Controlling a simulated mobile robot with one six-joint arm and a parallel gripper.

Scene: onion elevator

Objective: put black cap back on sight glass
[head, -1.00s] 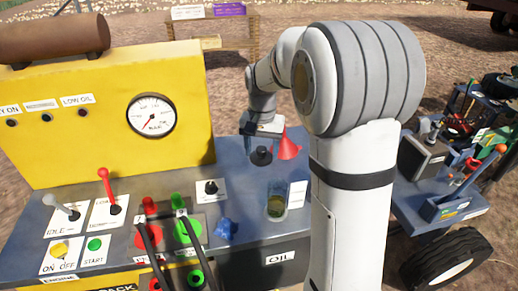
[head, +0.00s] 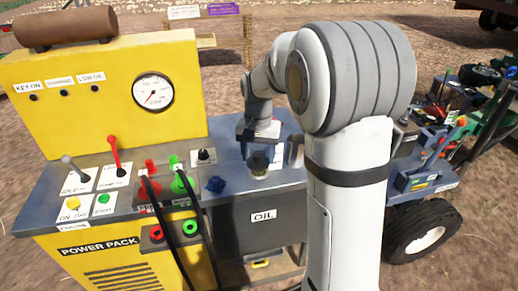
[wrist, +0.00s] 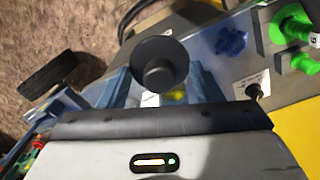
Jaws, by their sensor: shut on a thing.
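The black cap (head: 259,160) is round with a raised knob. My gripper (head: 261,153) is shut on it, and in the wrist view the cap (wrist: 160,65) sits between the blue fingers. In the head view the cap lines up with the top of the sight glass (head: 258,174), a short clear cylinder with yellowish contents on the grey deck. I cannot tell whether cap and glass touch. In the wrist view the cap and fingers hide most of the glass; a yellow patch shows beside the cap.
A dark blue knob (head: 215,184) stands left of the glass. Green couplings (head: 178,180), red couplings (head: 150,184) and a small black knob (head: 204,156) are further left. The yellow gauge panel (head: 110,125) rises behind. The OIL tank front (head: 262,235) drops off below the deck edge.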

